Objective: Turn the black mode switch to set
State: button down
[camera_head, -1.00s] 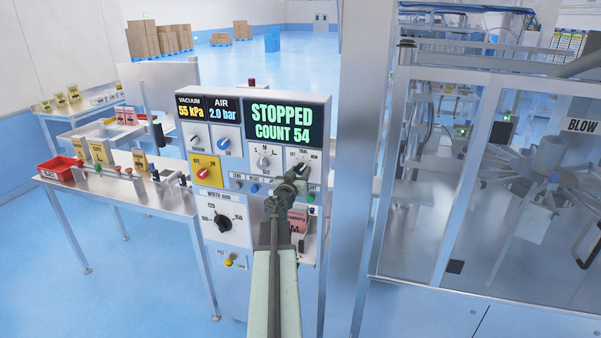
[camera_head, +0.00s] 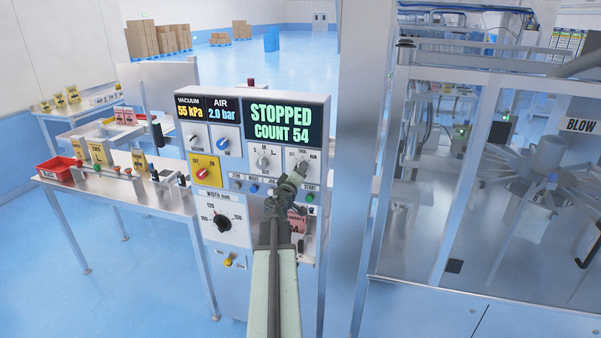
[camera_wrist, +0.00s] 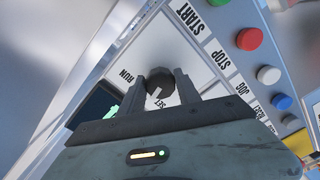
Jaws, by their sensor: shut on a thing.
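The black mode switch (camera_wrist: 160,82) is a round knob on a white panel plate in the wrist view. Its white mark points down in the picture, toward the word SET; RUN is printed to its left. My gripper (camera_wrist: 159,86) is shut on the knob, one finger on each side. In the head view my gripper (camera_head: 299,170) is at the lower right of the control panel (camera_head: 240,200), below the display (camera_head: 284,122) that reads STOPPED, COUNT 54.
Green START (camera_wrist: 219,18), red STOP (camera_wrist: 249,39) and other buttons lie beside the switch. A size selector (camera_head: 263,160) and a yellow-plated red knob (camera_head: 203,172) are to the left. A glass-walled machine (camera_head: 480,200) stands to the right.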

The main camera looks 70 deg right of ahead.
jog(key=n, duration=0.6)
jog(key=shift+a, duration=0.1)
dwell(0.5)
jog(key=c, duration=0.9)
grip_release()
jog(key=shift+w, duration=0.1)
jog(key=shift+o, duration=0.2)
jog(key=shift+r, duration=0.1)
jog(key=shift+a, duration=0.1)
jog(key=a, duration=0.7)
jog(key=shift+s+a, duration=0.25)
jog(key=shift+a, duration=0.05)
